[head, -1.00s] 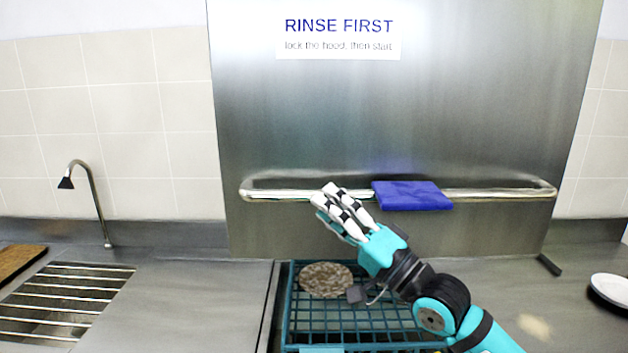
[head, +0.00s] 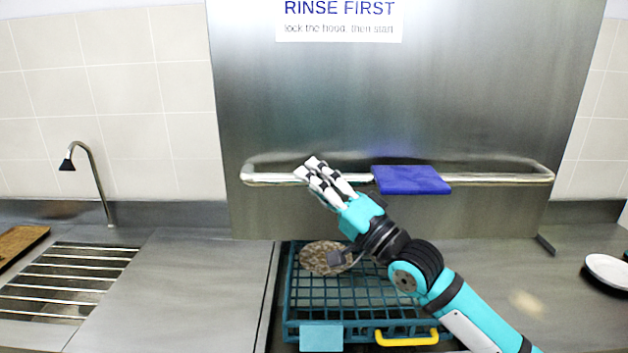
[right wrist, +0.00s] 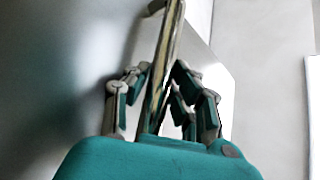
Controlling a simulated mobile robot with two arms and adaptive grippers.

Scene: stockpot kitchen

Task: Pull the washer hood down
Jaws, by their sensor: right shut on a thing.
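The washer hood (head: 300,110) is a large steel panel standing upright behind the counter, with a long horizontal bar handle (head: 475,181) across its lower part. A blue folded cloth (head: 411,180) hangs over the handle right of centre. My right gripper (head: 312,170) is at the handle, left of the cloth. In the right wrist view the bar (right wrist: 162,70) runs between the fingers of my right gripper (right wrist: 165,85), which is shut on it. The fingers hide a short piece of the bar in the head view. My left gripper is out of view.
A teal rack (head: 320,338) with a yellow handle (head: 407,338) sits below the hood, holding a speckled brown plate (head: 322,257). The left counter (head: 165,280) is clear.

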